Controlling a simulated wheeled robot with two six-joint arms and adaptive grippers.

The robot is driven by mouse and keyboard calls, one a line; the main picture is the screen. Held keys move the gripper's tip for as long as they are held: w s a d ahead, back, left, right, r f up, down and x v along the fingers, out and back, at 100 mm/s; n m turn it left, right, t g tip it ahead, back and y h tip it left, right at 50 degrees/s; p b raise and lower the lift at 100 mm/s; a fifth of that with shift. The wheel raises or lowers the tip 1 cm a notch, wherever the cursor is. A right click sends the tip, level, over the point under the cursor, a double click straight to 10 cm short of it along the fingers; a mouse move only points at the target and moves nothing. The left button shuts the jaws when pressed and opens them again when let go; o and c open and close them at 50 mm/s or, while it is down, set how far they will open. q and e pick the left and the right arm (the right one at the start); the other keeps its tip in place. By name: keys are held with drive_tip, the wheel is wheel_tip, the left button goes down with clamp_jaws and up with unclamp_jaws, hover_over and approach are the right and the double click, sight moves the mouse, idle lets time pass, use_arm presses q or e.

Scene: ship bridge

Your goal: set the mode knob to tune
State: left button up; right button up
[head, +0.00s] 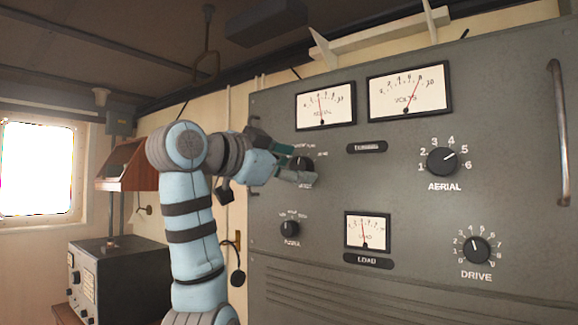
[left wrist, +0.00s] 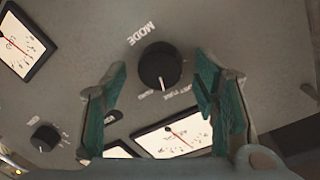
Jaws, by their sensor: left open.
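The mode knob (left wrist: 159,65) is a round black knob under my left gripper in the left wrist view, with the word MODE upside down beside it. Its white pointer mark faces the small position labels, which are partly hidden and too small to read surely. In the head view the mode knob (head: 298,164) shows at the upper left of the grey panel, partly behind my gripper. My left gripper (head: 288,158) is open, its fingers on either side of the knob. In the left wrist view both fingers (left wrist: 155,92) stand apart from it. My right gripper is not in view.
The grey panel (head: 400,215) also carries a power knob (head: 290,229), an aerial knob (head: 442,161), a drive knob (head: 477,250) and several meters. A vertical handle (head: 559,130) sticks out at the right. A dark box (head: 118,275) stands at the left.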

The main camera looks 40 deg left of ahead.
sight(303, 116)
use_arm(q)
wheel_tip(303, 116, up, 10)
drive_tip(key=shift+s+r, duration=0.1)
idle(0.4)
drive_tip(key=shift+a, duration=0.1)
idle(0.4)
